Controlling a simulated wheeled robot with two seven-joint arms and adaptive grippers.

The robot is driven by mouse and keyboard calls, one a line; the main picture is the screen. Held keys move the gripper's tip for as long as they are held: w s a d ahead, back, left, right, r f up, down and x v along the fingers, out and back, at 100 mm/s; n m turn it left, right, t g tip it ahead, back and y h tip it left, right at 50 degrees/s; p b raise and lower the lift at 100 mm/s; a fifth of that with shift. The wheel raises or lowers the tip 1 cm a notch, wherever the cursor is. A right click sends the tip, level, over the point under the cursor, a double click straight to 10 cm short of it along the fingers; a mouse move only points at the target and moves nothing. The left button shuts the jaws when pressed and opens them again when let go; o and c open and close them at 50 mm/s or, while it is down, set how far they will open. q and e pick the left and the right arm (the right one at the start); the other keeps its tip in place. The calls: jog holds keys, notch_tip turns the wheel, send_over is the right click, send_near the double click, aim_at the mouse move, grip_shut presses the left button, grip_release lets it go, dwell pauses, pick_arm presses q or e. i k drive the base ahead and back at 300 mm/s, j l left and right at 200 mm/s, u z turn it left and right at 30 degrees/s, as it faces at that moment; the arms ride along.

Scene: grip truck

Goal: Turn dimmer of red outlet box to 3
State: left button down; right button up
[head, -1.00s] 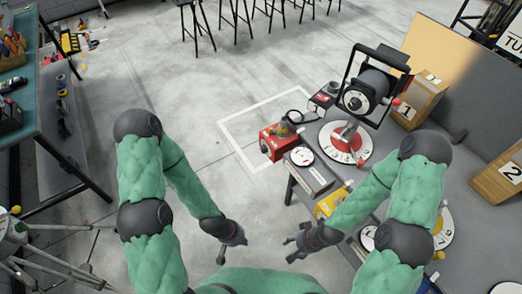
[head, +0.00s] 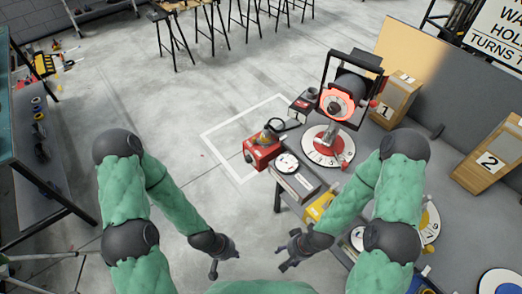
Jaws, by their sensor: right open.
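The red outlet box (head: 261,153) sits at the far left corner of the grey table, with a yellowish, dome-like part on top. A small white dial (head: 287,162) is just right of it on a grey box; its marks are too small to read. The black lamp (head: 337,104) behind glows orange-red and stands over a red and white numbered disc (head: 323,146). My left gripper (head: 224,262) is open and empty over the floor, left of the table. My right gripper (head: 289,255) is open and empty near the table's front left edge. Both are well apart from the red box.
A yellow box (head: 319,207) stands at the table's left edge, close to my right forearm. Wooden blocks marked 1 (head: 394,102) and 2 (head: 487,160) stand farther right. A yellow and white disc (head: 428,222) lies beyond my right arm.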

aim_at(248, 158)
jog(key=j+z, duration=0.1)
jog(key=z, duration=0.55)
jog(key=j+z, duration=0.35)
jog(key=j, duration=0.3)
jog(key=j+z, duration=0.35)
jog(key=j, duration=0.35)
jog(key=j+z, duration=0.4)
jog(key=j, duration=0.3)
jog(key=k+j, duration=0.1)
jog(key=j, duration=0.35)
jog(key=k+j, duration=0.15)
jog(key=j, duration=0.3)
jog(key=k+j, duration=0.1)
jog(key=j, duration=0.35)
jog(key=k+j, duration=0.1)
jog(key=j, duration=0.35)
jog(key=z, duration=0.05)
